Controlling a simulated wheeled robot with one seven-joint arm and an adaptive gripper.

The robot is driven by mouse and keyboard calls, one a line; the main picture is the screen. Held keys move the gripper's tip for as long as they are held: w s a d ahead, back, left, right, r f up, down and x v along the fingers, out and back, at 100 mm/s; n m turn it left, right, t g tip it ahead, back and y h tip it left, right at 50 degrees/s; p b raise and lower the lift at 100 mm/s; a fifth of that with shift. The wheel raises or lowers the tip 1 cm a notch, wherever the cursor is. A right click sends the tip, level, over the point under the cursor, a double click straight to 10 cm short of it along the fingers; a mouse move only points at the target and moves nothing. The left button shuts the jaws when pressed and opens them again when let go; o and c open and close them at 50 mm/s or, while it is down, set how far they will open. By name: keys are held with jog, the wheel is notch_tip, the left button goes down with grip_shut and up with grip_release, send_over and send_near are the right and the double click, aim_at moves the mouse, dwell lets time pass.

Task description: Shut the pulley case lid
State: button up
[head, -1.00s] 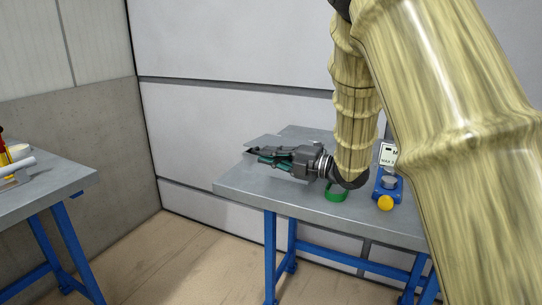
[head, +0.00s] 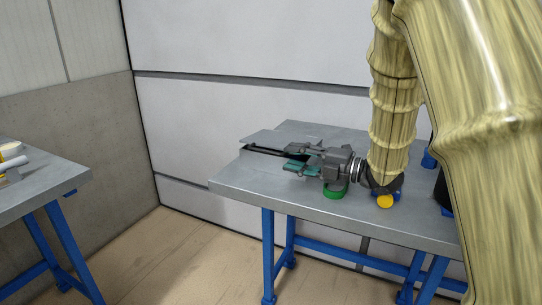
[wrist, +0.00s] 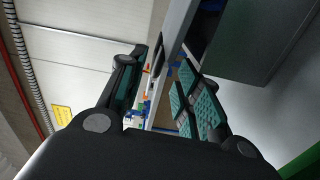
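The pulley case appears as a low grey shape at the far left end of the table, with a flat grey panel that looks like its lid (head: 262,138) above a dark slot (head: 264,151). The lid's exact angle is hard to tell. My gripper (head: 285,158) is open and sideways just right of the case, low over the table, with its teal-padded fingers apart. In the wrist view the open fingers (wrist: 160,76) show with a pale edge running between them. I cannot tell whether a finger touches the case.
The grey table (head: 245,184) has a green round object (head: 335,191) under my wrist and a yellow knob (head: 385,201) close to my arm. Another table (head: 50,187) with small items stands at the left. Open floor lies between them, and a wall is behind.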

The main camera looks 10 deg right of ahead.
jog(key=s, duration=0.1)
jog(key=s+d+r, duration=0.1)
jog(key=s+d, duration=0.1)
jog(key=shift+s+r, duration=0.25)
jog(key=shift+w+a+f, duration=0.3)
jog(key=shift+w+f, duration=0.2)
jog(key=shift+f, duration=0.15)
jog(key=shift+s+r, duration=0.15)
jog(key=shift+s+d, duration=0.3)
jog(key=shift+d, duration=0.5)
jog(key=shift+w+a, duration=0.1)
jog(key=shift+w, duration=0.05)
jog(key=shift+a, duration=0.2)
jog(key=shift+c, duration=0.7)
jog(key=shift+d+r+p, duration=0.1)
jog(key=shift+r+p, duration=0.2)
jog(key=shift+p, duration=0.2)
grip_shut()
notch_tip(320, 180, up, 10)
jog(key=a+m+g+h+p, duration=0.2)
jog(key=m+p, duration=1.4)
jog(key=p, duration=0.9)
send_over(270, 153)
notch_tip(270, 153, down, 4)
jog(key=shift+r+t, duration=0.15)
jog(key=shift+t, duration=0.15)
jog(key=shift+w+d+f, duration=0.1)
jog(key=shift+d+f, duration=0.05)
jog(key=shift+f, duration=1.25)
